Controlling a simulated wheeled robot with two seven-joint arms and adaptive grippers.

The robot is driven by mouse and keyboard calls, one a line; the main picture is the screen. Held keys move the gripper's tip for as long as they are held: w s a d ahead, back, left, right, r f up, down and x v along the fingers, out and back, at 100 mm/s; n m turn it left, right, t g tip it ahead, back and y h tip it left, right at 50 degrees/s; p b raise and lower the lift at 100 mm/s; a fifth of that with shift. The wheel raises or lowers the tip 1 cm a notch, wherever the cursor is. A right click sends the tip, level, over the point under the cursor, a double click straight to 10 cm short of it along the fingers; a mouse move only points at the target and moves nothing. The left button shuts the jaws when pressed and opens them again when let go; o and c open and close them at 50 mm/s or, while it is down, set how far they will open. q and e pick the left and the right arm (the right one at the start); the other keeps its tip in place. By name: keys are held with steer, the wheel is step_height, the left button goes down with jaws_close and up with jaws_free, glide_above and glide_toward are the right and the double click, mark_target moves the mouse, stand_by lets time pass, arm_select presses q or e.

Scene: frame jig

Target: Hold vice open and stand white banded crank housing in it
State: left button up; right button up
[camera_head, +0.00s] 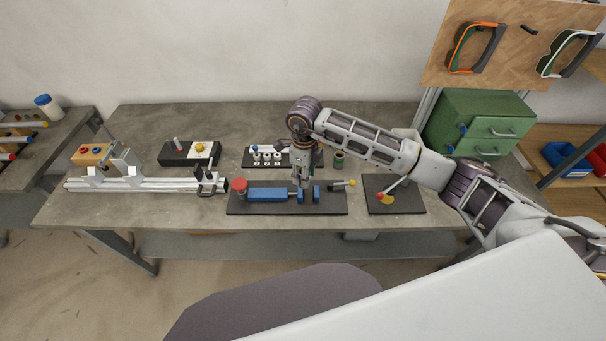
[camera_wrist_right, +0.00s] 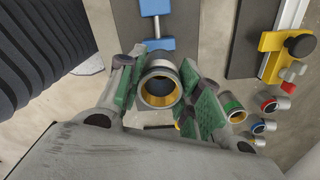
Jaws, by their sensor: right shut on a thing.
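The vice (camera_head: 268,195) is blue, with a red knob (camera_head: 239,184) at its left end, and sits on a dark base plate. A lever with a yellow ball (camera_head: 352,183) is at the plate's right side. My right gripper (camera_head: 301,178) points down over the vice's right part, near its jaws. In the right wrist view its green-padded fingers (camera_wrist_right: 168,100) are shut on a crank housing (camera_wrist_right: 158,88), a pale hollow cylinder with a dark rim and yellow-orange inside. Its band colour is unclear. Part of the blue vice (camera_wrist_right: 155,28) shows beyond it. My left gripper is out of view.
A rack (camera_head: 262,157) with small white parts stands behind the vice. A green-banded cylinder (camera_head: 339,160) stands beside it. A dark plate (camera_head: 408,205) with a red-and-yellow lever is on the right, an aluminium rail (camera_head: 145,185) on the left. The front table strip is clear.

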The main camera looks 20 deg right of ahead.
steer(key=shift+f, duration=0.15)
steer(key=shift+f+b, duration=0.6)
steer(key=shift+f, duration=0.5)
